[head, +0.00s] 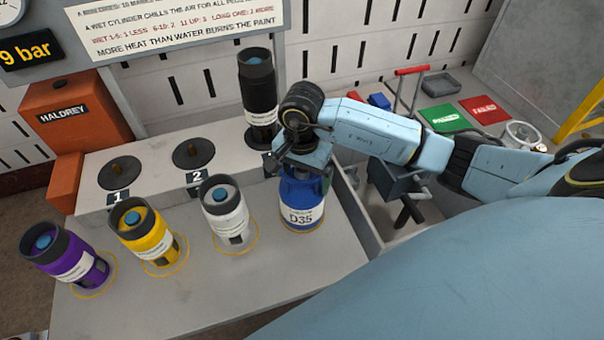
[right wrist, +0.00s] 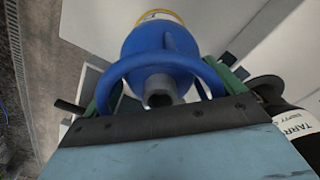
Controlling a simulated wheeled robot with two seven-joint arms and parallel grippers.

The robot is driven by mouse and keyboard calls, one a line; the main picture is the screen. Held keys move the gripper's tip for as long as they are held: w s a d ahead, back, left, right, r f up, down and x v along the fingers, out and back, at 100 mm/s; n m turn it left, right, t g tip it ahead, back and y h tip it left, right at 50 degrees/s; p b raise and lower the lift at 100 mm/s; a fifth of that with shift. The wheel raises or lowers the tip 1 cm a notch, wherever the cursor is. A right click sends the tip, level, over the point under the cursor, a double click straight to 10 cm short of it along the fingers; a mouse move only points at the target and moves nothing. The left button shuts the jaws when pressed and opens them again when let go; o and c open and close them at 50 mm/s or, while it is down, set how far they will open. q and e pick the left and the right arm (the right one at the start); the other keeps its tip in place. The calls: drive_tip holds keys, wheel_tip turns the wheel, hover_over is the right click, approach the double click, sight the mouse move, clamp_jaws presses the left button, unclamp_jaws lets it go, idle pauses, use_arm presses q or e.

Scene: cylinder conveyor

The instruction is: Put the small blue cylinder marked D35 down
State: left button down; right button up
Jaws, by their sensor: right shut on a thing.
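The small blue cylinder marked D35 (head: 302,213) is upright at the right end of the row on the grey bench (head: 215,275), over a yellow ring mark. Its base looks at or very near the bench top; I cannot tell if it bears its full weight there. My right gripper (head: 298,168) is above it, shut on its top collar. In the right wrist view the blue cylinder (right wrist: 165,42) shows its round collar between the green-padded fingers of my right gripper (right wrist: 168,88). My left gripper is not in view.
White (head: 225,212), yellow (head: 147,235) and purple (head: 72,258) cylinders stand to the left on ring marks. A tall black cylinder (head: 258,95) stands close behind my gripper. Pads 1 (head: 120,173) and 2 (head: 194,153) are empty. A grey bin (head: 370,215) lies right.

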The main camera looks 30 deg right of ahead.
drive_tip(key=o, duration=1.1)
drive_tip(key=shift+r, duration=0.15)
wheel_tip(320, 180, up, 12)
drive_tip(key=shift+b, duration=0.3)
